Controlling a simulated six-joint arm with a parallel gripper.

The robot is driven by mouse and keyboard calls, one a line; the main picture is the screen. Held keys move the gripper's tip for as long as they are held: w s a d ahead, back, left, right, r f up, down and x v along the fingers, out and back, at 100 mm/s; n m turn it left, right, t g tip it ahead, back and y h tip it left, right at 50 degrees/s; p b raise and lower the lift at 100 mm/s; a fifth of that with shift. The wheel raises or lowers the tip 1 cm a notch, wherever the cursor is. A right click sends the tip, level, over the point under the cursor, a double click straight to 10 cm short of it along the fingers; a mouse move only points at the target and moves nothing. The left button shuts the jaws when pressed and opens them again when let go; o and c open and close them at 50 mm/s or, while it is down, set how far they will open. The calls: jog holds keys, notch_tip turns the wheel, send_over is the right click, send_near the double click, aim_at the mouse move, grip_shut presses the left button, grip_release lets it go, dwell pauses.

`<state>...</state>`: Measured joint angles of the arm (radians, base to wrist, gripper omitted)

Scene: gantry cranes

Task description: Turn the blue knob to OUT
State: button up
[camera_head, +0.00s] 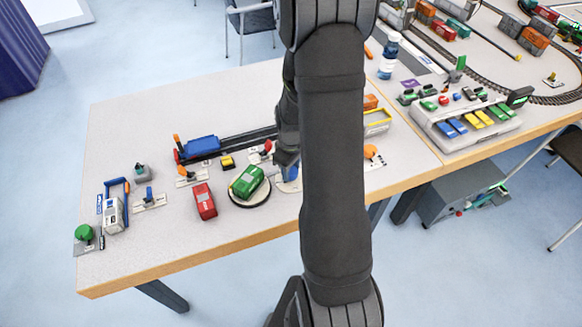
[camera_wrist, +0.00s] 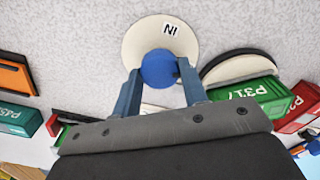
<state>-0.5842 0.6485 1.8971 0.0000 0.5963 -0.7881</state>
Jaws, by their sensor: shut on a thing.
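The blue knob (camera_wrist: 158,68) sits on a round white plate (camera_wrist: 140,37) in the wrist view. An upside-down IN label is on the plate's far side. No OUT label shows; the near part of the plate is hidden by the knob and my gripper. My gripper (camera_wrist: 160,86) has its two blue-grey fingers on either side of the knob and is shut on it. In the head view my gripper (camera_head: 287,165) is low over the table beside the green container, and my arm hides part of the area.
A green container (camera_head: 247,181) marked P317 stands on a round turntable just left of my gripper, with a red container (camera_head: 204,201) beyond it. A blue carriage on a dark rail (camera_head: 247,140) lies behind.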

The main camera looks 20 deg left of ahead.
jog(key=shift+m, duration=1.8)
jog(key=o, duration=1)
jog(key=shift+c, duration=0.2)
jog(key=shift+r, duration=0.1)
notch_tip(320, 180, up, 17)
jog(key=shift+r, duration=0.15)
notch_tip(320, 180, down, 18)
jog(key=shift+r, duration=0.25)
